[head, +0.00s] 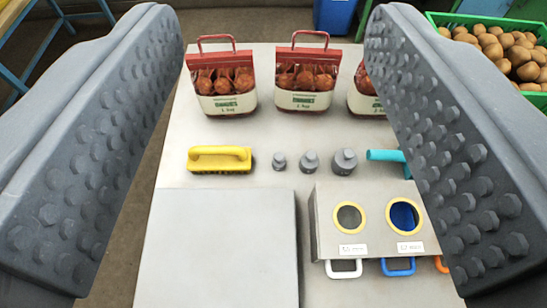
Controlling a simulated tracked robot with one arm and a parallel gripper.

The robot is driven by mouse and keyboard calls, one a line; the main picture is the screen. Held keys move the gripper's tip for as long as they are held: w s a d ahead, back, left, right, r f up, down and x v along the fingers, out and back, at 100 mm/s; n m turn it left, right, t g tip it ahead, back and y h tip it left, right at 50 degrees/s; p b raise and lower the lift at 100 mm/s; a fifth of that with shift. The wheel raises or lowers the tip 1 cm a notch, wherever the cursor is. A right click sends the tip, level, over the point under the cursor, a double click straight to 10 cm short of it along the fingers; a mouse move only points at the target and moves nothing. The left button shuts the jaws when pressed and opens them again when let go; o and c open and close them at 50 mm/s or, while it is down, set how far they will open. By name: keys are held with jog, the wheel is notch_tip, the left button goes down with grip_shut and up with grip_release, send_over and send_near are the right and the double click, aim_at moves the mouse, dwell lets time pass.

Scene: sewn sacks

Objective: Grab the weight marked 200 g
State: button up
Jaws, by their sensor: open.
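Three grey weights stand in a row on the table, rising in size from left to right: a small weight (279,162), a middle weight (310,163) and a large weight (344,162). Any marks on them are too small to read, so I cannot tell which is 200 g. My gripper (274,45) is open and empty, with its two studded grey fingers wide apart at the left and right of the view. The weights show between the fingers, apart from both. The right finger hides part of the table's right side.
A yellow-handled brush (220,159) lies left of the weights, a teal-handled tool (385,156) right of them. Red-topped produce bags (304,101) stand behind. In front are a grey flat plate (222,245) and a metal box (330,222) with two ringed holes. A green crate (437,19) holds brown produce.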

jog(key=n+g+p, duration=1.5)
jog(key=n+p, duration=0.3)
jog(key=n, duration=0.6)
send_over(279, 155)
notch_tip(279, 155, down, 37)
jog(key=f, duration=0.6)
jog(key=shift+s+f+p, duration=0.2)
jog(key=shift+s+p, duration=0.1)
jog(key=shift+w+d+f+p, duration=0.15)
jog(key=shift+f+p, duration=0.3)
jog(key=shift+f, duration=1.1)
jog(key=shift+w+a+f+p, duration=0.1)
jog(key=shift+f+p, duration=0.3)
jog(key=shift+f, duration=1.15)
jog(key=c, duration=1.2)
